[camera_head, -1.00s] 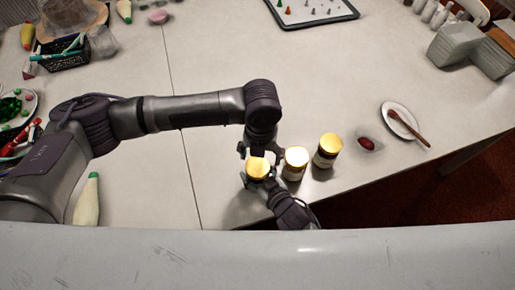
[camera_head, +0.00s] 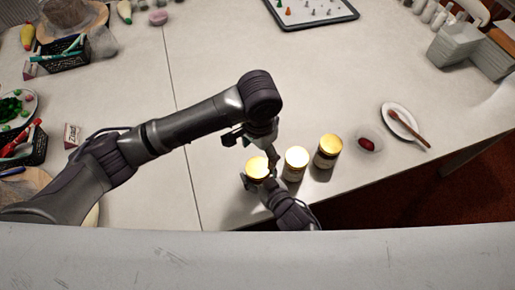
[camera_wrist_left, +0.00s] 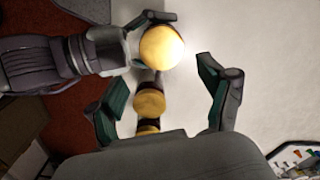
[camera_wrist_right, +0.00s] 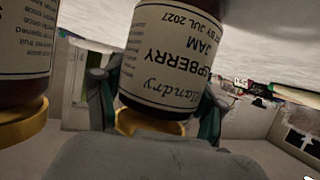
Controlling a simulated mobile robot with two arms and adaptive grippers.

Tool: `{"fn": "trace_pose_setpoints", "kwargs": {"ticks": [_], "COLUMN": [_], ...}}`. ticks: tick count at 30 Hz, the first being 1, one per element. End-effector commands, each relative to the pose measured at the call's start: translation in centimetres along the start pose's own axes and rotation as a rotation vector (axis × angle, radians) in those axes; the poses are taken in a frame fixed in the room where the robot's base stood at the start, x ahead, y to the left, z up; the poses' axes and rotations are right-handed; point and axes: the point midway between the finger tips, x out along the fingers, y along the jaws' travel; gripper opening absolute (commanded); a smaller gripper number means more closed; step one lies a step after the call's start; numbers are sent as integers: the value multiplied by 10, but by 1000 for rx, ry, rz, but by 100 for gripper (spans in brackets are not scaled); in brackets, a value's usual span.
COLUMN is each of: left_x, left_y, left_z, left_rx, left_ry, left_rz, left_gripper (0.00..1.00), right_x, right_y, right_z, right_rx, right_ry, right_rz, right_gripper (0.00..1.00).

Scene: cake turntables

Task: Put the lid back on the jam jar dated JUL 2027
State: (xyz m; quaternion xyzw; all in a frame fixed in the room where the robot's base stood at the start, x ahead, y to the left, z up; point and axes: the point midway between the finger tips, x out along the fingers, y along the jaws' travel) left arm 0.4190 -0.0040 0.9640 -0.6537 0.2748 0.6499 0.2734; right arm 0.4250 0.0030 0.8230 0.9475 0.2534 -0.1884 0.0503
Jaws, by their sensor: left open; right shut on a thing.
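The raspberry jam jar dated JUL 2027 (camera_wrist_right: 170,60) appears upside down in the right wrist view. My right gripper (camera_wrist_right: 153,105) is shut around it. Its gold lid (camera_head: 257,167) sits on top of the leftmost jar in the head view; I cannot tell how tightly. The lid also shows large in the left wrist view (camera_wrist_left: 161,47). My left gripper (camera_head: 250,147) is open and empty, close above the jar; its spread fingers also show in the left wrist view (camera_wrist_left: 160,82).
Two other gold-lidded jars, a middle one (camera_head: 296,160) and a right one (camera_head: 328,150), stand to the right, close by. Beyond them are a small bowl (camera_head: 368,138) and a plate with a brush (camera_head: 399,112). The table's front edge is near. The table behind the jars is clear.

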Motion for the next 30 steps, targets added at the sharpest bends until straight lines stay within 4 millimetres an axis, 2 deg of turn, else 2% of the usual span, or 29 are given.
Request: {"fn": "trace_pose_setpoints", "kwargs": {"ticks": [3, 7, 20, 25, 30], "left_x": [-1, -2, 0, 15, 42], "left_y": [-1, -2, -3, -3, -3], "left_z": [2, 2, 3, 3, 4], "left_rx": [-181, -292, -326, -326, -327], "left_ry": [-3, -5, -6, -9, -10], "left_rz": [1, 0, -1, 0, -1], "left_gripper": [80, 80, 80, 80, 80], "right_x": [0, 0, 0, 0, 0], "right_y": [0, 0, 0, 0, 0], "right_z": [0, 0, 0, 0, 0], "right_rx": [0, 0, 0, 0, 0], "right_ry": [0, 0, 0, 0, 0], "right_rz": [0, 0, 0, 0, 0], "right_gripper": [0, 0, 0, 0, 0]}}
